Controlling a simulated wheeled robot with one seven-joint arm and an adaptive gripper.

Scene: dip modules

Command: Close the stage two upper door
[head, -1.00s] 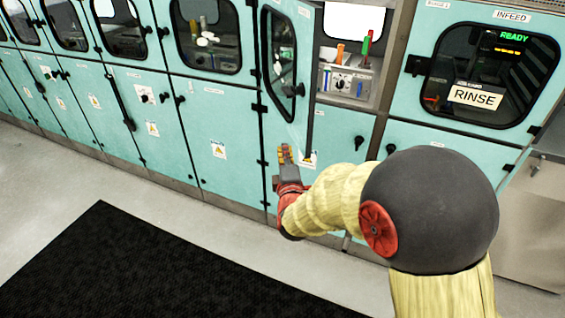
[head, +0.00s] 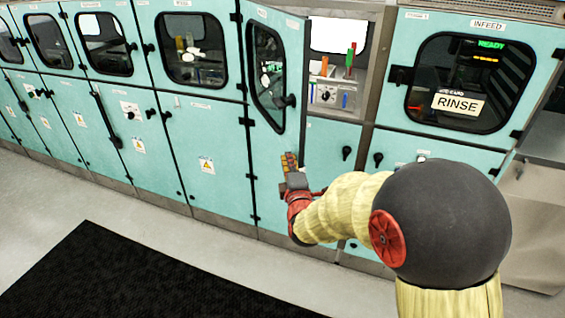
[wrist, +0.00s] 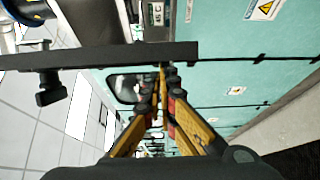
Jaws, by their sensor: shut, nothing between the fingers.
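The open upper door (head: 292,50) is a teal panel with a black-framed window and a dark knob, swung out from its bay in the head view. Its label is too small to read. In the wrist view a dark door edge (wrist: 120,56) with a black knob (wrist: 48,90) crosses close to the fingers. My gripper (head: 290,160) is just below the door's lower edge in the head view, in front of the lower cabinet panels. In the wrist view my gripper (wrist: 163,85) has its orange fingers together and empty. Contact with the door cannot be told.
The open bay (head: 340,75) holds bottles and a control box. The infeed door (head: 399,110) at right is closed, with a RINSE sign. Other closed teal doors run left. A black mat (head: 120,285) lies on the clear grey floor.

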